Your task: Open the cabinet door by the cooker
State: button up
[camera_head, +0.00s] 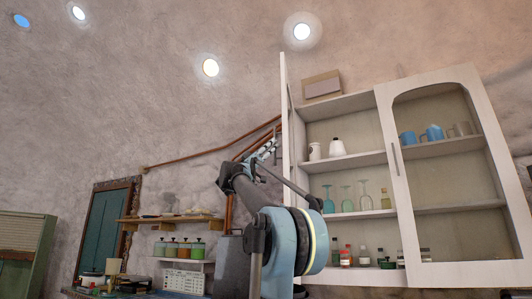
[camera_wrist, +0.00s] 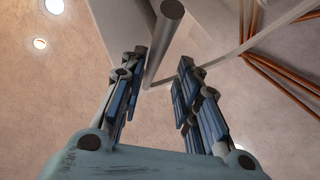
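The white wall cabinet (camera_head: 345,105) fills the right of the head view. Its left door (camera_head: 288,130) stands swung out, seen nearly edge-on, and the shelves behind it are exposed. Its right door (camera_head: 388,125), with an arched panel and an upright bar handle (camera_head: 395,160), is shut. My gripper (camera_head: 265,152) is just left of the left door's edge, partly hidden by my arm. In the wrist view my gripper (camera_wrist: 160,65) is open, its fingers apart on either side of a grey round bar (camera_wrist: 165,40), apparently the left door's handle. I cannot tell whether they touch it.
Cups, glasses and bottles stand on the cabinet shelves. A box (camera_head: 322,85) sits on top. Copper pipes (camera_head: 210,152) run along the wall behind my gripper. Small shelves with jars (camera_head: 180,248) are lower left. No cooker can be made out.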

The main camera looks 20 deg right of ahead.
jog(key=v, duration=1.2)
jog(key=shift+w+t, duration=0.25)
jog(key=shift+t, duration=0.05)
